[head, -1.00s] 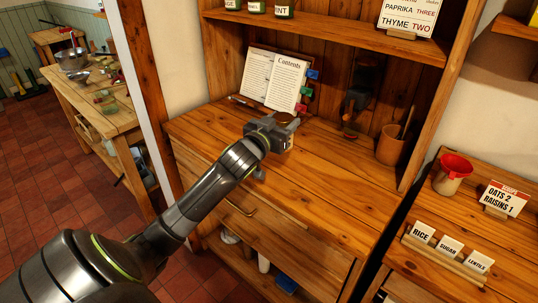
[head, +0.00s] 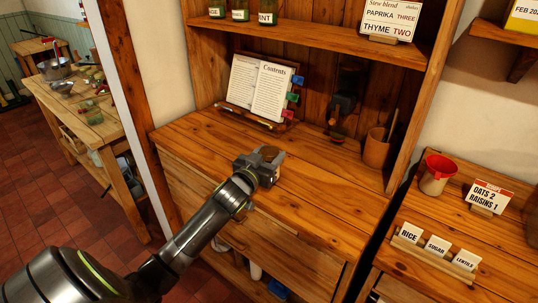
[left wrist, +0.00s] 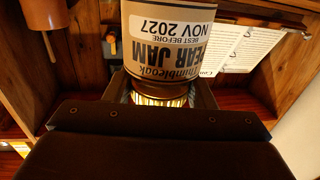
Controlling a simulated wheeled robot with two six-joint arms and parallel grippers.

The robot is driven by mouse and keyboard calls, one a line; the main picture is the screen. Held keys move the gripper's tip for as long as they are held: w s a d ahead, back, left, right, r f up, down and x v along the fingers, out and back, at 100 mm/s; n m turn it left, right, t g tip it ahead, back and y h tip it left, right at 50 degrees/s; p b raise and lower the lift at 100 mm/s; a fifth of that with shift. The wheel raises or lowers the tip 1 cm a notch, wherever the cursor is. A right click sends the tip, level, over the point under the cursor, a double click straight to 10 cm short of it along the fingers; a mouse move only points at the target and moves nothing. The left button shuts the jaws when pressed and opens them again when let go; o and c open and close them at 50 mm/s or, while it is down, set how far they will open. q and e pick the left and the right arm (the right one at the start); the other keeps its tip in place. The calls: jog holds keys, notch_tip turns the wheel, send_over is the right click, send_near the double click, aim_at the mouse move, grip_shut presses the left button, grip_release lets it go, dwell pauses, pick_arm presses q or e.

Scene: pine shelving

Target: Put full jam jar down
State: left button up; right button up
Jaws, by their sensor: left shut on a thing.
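My left gripper (head: 266,163) is shut on the jam jar, over the wooden counter (head: 335,205) of the pine dresser. In the left wrist view the jar (left wrist: 175,45) appears upside down, with a pale label reading pear jam, best before Nov 2027. The gripper (left wrist: 160,95) holds it around the lid end. The jar's base is hidden in the head view, so I cannot tell whether it touches the counter. My right gripper is not in view.
An open book (head: 258,88) on a stand with coloured tabs is behind, a pen lying before it. A dark device (head: 343,95) and a brown pot (head: 376,148) stand further right. The counter's right front is clear.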

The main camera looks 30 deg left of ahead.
pick_arm(q)
jog(key=o, duration=1.2)
jog(key=shift+r, duration=0.15)
jog(key=shift+s, duration=0.25)
jog(key=s, duration=0.4)
jog(key=s+b, duration=0.1)
jog(key=s, duration=0.2)
jog(key=s+d, duration=0.1)
jog(key=s, duration=0.3)
jog(key=shift+s, duration=0.3)
